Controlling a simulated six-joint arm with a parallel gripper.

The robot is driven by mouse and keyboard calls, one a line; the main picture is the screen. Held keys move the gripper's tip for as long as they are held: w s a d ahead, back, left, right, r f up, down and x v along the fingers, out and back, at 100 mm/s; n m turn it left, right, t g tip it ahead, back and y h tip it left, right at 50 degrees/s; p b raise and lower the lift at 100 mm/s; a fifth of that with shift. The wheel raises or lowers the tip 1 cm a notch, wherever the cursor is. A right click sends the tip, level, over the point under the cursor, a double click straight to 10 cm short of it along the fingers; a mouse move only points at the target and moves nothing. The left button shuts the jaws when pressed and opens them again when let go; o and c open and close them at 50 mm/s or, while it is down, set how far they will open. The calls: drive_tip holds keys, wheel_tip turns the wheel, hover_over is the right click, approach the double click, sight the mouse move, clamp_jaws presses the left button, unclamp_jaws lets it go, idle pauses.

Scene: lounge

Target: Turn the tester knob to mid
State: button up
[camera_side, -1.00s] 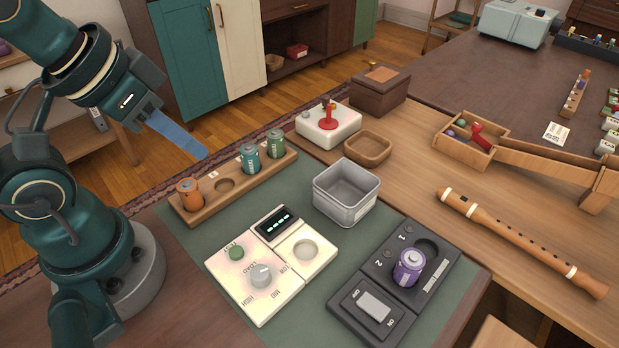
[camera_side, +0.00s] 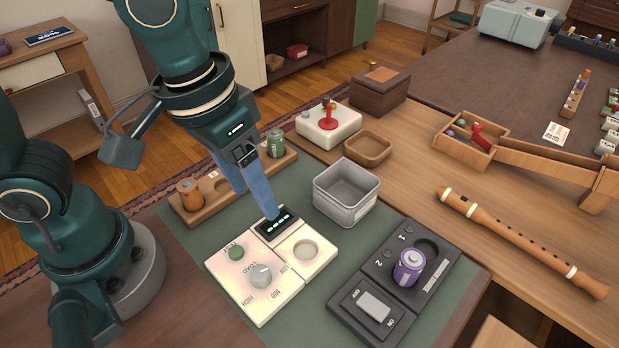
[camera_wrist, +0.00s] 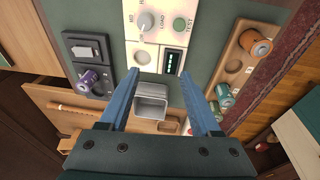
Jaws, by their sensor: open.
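The white tester (camera_side: 240,293) lies on the green mat, with a lit display (camera_side: 277,224), a round socket and a green TEST button (camera_side: 236,252). Its grey LOAD knob (camera_side: 261,275) sits beside the LOW, MID and HIGH labels; I cannot clearly tell which it points at. The knob also shows at the top of the wrist view (camera_wrist: 146,20). My gripper (camera_side: 256,203) is open and empty, its blue fingers pointing down above the display end of the tester, apart from the knob. In the wrist view its fingertips (camera_wrist: 160,72) are spread wide.
A wooden rack (camera_side: 190,216) holds batteries behind my fingers, partly hidden. A grey metal bin (camera_side: 346,193) stands to the right of the tester. A black device (camera_side: 345,318) with a purple battery (camera_side: 408,267) lies at the front right.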

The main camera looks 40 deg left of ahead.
drive_tip(key=m+g, duration=0.2)
hover_over(260, 272)
drive_tip(key=shift+y, duration=0.4)
wheel_tip(260, 272, down, 5)
drive_tip(key=shift+r, duration=0.2)
drive_tip(key=shift+f, duration=2.5)
drive_tip(key=shift+c, duration=0.3)
clamp_jaws()
